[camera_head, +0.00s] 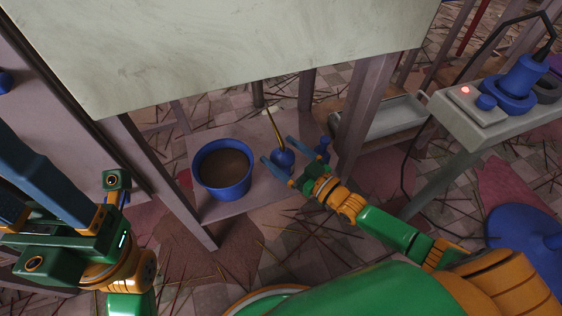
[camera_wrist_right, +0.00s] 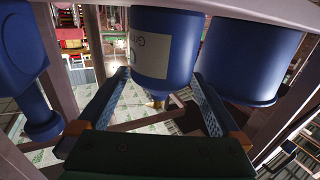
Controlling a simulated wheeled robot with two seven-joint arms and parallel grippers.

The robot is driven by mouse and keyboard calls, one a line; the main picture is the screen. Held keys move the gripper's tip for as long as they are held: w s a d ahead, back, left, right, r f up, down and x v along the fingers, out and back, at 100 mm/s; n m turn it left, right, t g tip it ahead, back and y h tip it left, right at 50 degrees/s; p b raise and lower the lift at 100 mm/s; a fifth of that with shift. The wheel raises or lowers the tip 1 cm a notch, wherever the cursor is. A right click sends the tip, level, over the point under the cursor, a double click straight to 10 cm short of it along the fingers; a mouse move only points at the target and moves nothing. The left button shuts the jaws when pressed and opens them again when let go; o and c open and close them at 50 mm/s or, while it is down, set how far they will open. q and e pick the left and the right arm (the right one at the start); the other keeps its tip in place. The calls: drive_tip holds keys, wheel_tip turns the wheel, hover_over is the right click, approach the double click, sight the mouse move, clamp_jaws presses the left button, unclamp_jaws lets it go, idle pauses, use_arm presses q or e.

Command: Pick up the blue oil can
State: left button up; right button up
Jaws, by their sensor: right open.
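The blue oil can (camera_head: 283,161) has a round body and a long thin brass spout. It stands upright on a low shelf under the pale tabletop in the head view. My right gripper (camera_head: 277,150) is open, with one finger on each side of the can. In the right wrist view the can (camera_wrist_right: 165,45) appears upside down, with a pale label, between the two open fingers (camera_wrist_right: 162,95). I cannot tell whether either finger touches it. My left gripper (camera_head: 40,185) is at the left edge, close to the camera, away from the can.
A blue pot of brown material (camera_head: 223,170) stands left of the can. The tabletop (camera_head: 230,50) overhangs the shelf. A metal tray (camera_head: 385,118) lies farther right.

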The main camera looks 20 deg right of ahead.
drive_tip(key=shift+w+a, duration=0.1)
drive_tip(key=shift+w, duration=0.1)
drive_tip(key=c, duration=1.5)
drive_tip(key=shift+r, duration=0.15)
clamp_jaws()
